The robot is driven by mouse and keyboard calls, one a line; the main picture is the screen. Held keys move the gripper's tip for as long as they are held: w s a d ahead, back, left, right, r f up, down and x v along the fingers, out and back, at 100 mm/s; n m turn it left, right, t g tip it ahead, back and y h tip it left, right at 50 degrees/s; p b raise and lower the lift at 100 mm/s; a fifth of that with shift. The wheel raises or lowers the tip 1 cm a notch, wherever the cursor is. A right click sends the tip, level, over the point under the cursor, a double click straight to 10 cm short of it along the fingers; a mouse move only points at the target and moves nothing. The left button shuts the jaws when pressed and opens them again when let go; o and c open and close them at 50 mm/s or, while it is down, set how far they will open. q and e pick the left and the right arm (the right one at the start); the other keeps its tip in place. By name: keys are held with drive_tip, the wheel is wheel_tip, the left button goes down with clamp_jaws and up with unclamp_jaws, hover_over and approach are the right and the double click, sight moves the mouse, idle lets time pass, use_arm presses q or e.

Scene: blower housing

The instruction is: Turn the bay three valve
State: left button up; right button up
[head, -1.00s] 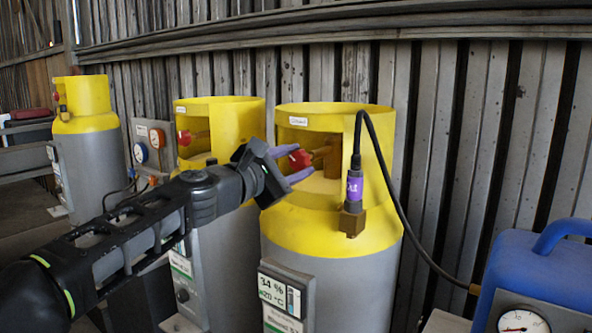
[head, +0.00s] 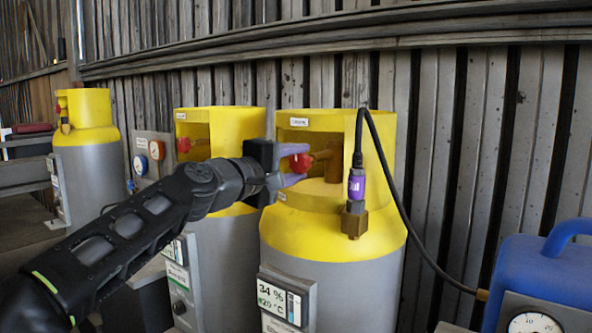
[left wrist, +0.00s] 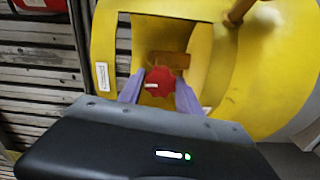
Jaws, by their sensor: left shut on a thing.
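A yellow-topped grey cylinder (head: 325,232) stands right of centre, with a red valve knob (head: 300,163) on a brass stem inside its collar opening. My left gripper (head: 291,166) reaches into that opening from the left and is shut on the red knob. In the left wrist view the two purple fingers sit on either side of the red knob (left wrist: 160,83). The label on the collar is too small to read, so I cannot tell the bay number. My right gripper is not in view.
A second yellow-topped cylinder (head: 235,128) with a red knob stands just left, and a third (head: 84,122) farther left. A black hose (head: 393,185) runs from a purple-banded fitting (head: 356,187) down to the right. A blue unit (head: 540,275) with a gauge is at the lower right.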

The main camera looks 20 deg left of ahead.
use_arm(q)
drive_tip(key=shift+m, duration=0.5)
drive_tip(key=o, duration=1.4)
drive_tip(key=shift+c, duration=0.2)
drive_tip(key=b+v, duration=0.2)
drive_tip(key=v, duration=0.5)
drive_tip(key=shift+s, duration=0.35)
drive_tip(key=shift+a, duration=0.1)
